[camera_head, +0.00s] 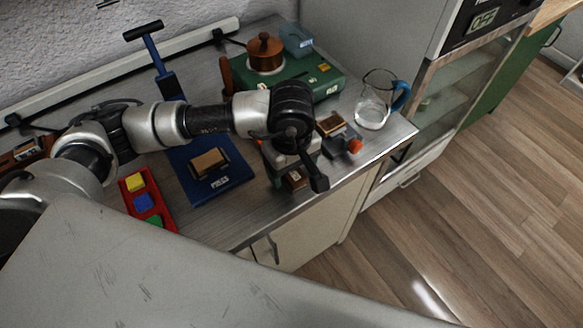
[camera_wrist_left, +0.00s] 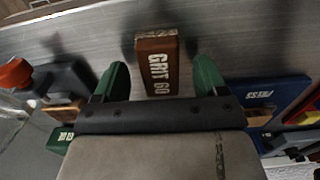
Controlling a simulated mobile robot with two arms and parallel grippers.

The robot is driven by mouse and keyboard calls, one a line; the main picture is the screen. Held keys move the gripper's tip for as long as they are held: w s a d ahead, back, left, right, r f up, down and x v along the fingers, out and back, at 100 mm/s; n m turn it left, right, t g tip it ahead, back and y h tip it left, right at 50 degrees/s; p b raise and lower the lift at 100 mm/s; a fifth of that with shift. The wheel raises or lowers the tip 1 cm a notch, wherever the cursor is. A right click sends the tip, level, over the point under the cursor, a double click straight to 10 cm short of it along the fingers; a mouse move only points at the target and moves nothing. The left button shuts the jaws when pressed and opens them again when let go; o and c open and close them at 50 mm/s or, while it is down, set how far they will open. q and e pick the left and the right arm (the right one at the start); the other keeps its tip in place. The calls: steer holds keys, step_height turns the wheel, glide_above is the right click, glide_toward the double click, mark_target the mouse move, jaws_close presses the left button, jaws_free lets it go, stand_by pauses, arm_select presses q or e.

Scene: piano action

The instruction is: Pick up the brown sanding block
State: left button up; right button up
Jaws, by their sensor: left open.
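The brown sanding block (camera_wrist_left: 156,66), marked GRIT 60, lies on the metal worktop and shows between my fingers in the left wrist view. In the head view it is partly hidden under my left arm, near the counter's front edge (camera_head: 294,181). My left gripper (camera_wrist_left: 161,78) is open, with one green finger on each side of the block in the picture. I cannot tell whether the fingers touch it. In the head view the gripper (camera_head: 287,163) points down over the block and is largely covered by my wrist. My right gripper is not in view.
A blue press (camera_head: 232,183) carrying a brown block stands left of the sanding block. A grey tool with a red knob (camera_head: 355,146) and a glass jug (camera_head: 372,112) are to the right. A red tray (camera_head: 168,214) with coloured blocks is further left.

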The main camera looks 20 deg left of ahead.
mark_target(297, 171)
arm_select(q)
steer(key=shift+f, duration=0.45)
steer(key=c, duration=1)
steer(key=shift+r, duration=0.45)
steer(key=r, duration=0.2)
steer(key=d+r+b, duration=0.1)
steer(key=shift+r, duration=0.35)
steer(key=w+d+r+b, duration=0.1)
steer(key=d+r+b, duration=0.1)
steer(key=d+r, duration=0.4)
steer(key=d, duration=0.4)
steer(key=shift+d+r, duration=0.2)
steer(key=shift+d, duration=0.15)
